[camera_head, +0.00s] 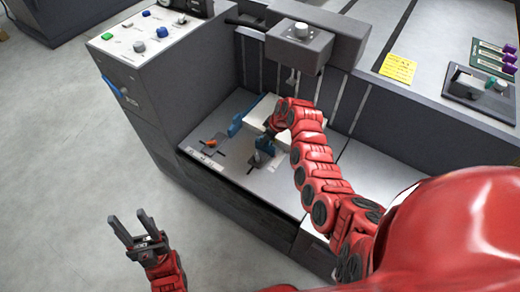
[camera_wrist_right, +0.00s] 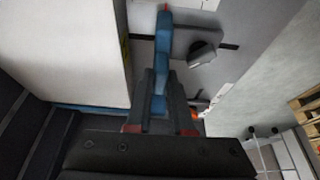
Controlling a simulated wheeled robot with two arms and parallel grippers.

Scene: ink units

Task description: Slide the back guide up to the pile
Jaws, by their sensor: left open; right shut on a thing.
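The white pile (camera_head: 261,110) lies on the grey bed of the machine; it also fills the upper left of the right wrist view (camera_wrist_right: 75,45). My right gripper (camera_head: 266,142) is shut on an upright blue guide (camera_wrist_right: 163,50) with a dark knob (camera_wrist_right: 203,48) beside it. A narrow gap shows between this guide and the pile in the wrist view. The right arm hides part of the pile in the head view. Another blue guide (camera_head: 236,124) stands at the pile's left side. My left gripper (camera_head: 133,226) is open and empty over the floor, away from the machine.
An orange knob (camera_head: 211,143) on a dark slider sits left of the held guide. A control box (camera_head: 150,45) with coloured knobs rises at the left. A grey press head (camera_head: 300,42) overhangs the bed. A yellow note (camera_head: 398,68) lies at the right. The floor at the left is clear.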

